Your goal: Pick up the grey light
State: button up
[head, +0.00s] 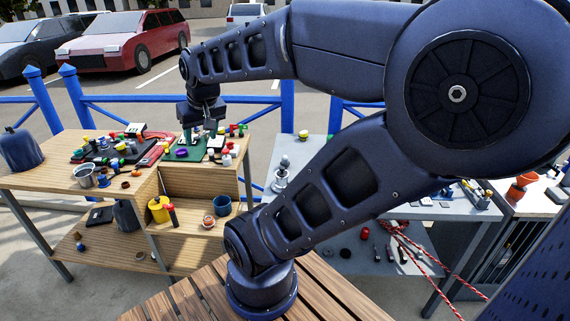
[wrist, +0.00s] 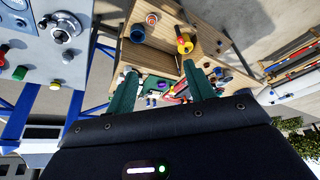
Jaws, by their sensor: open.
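My gripper (head: 199,137) is above the right end of the wooden workbench (head: 75,178), pointing down over a cluster of small coloured parts. In the wrist view its two green fingers (wrist: 160,82) are apart, with nothing held between them. Several small parts lie beyond the fingertips, around a green mat (head: 190,152). I cannot tell for certain which of the small parts is the grey light; they are too small, and the gripper hides some of them.
A metal cup (head: 83,177) stands on the bench front. A yellow pot (head: 158,209) and a blue cup (head: 222,205) are on the lower shelf. A grey table (head: 310,150) stands to the right. Blue railings (head: 287,108) run behind the bench.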

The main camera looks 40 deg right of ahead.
jog(key=w+d+f+m, duration=0.3)
jog(key=w+d+f, duration=0.1)
jog(key=w+d, duration=0.45)
jog(key=m+g+h, duration=0.3)
jog(key=m+h, duration=0.1)
jog(key=m, duration=0.5)
send_over(285, 156)
jog(key=a, duration=0.2)
notch_tip(285, 156, down, 20)
jog(key=shift+a+x, duration=0.1)
jog(key=shift+x, duration=1.15)
jog(key=shift+a+x, duration=0.15)
jog(key=shift+x, duration=1.05)
jog(key=f, duration=0.2)
jog(key=d+f, duration=0.1)
jog(key=shift+s+f, duration=0.3)
jog(key=shift+x, duration=0.9)
jog(key=shift+w, duration=0.15)
jog(key=shift+c, duration=0.2)
